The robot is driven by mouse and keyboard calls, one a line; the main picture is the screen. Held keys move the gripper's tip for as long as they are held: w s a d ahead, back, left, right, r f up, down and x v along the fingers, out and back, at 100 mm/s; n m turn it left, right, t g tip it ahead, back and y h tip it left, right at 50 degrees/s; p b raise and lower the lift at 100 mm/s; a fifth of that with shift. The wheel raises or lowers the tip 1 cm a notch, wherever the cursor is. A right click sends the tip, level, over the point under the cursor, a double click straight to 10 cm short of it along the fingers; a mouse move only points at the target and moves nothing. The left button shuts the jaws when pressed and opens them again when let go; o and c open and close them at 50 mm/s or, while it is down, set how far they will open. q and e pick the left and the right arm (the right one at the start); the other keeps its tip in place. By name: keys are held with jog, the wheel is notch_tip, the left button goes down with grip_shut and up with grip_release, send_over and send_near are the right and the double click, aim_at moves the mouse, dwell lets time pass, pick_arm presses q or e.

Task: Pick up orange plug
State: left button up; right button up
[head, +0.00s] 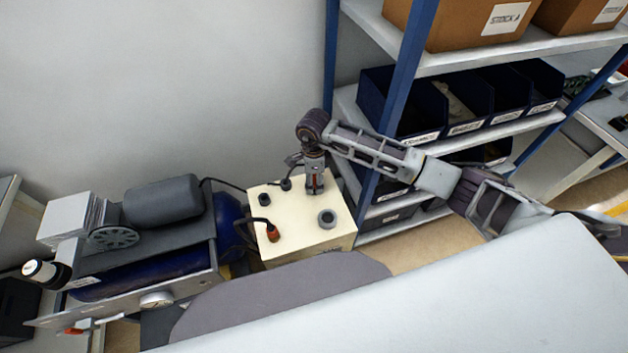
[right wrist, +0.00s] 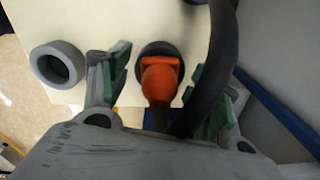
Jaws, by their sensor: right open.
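The orange plug (right wrist: 160,80) sits in a dark round socket on the cream box, seen in the right wrist view. My right gripper (right wrist: 166,88) is open, with its green-padded fingers on either side of the plug and visible gaps between. In the head view my right gripper (head: 315,188) points down over the right part of the cream box (head: 290,248), and largely hides what is between its fingers. A thick dark cable crosses in front of the right finger in the wrist view. My left gripper is not in view.
A grey ring (head: 327,218) is on the box near my gripper. A red-orange connector (head: 273,234) with a black cable is at the box's front left. A blue-post shelf with dark bins (head: 402,110) stands right, and a compressor-like machine (head: 165,208) left.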

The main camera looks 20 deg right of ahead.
jog(key=shift+c, duration=0.4)
jog(key=c, duration=1.2)
jog(key=shift+o, duration=0.2)
jog(key=shift+r, duration=0.15)
jog(key=shift+r+b, duration=0.75)
jog(key=shift+r, duration=4.15)
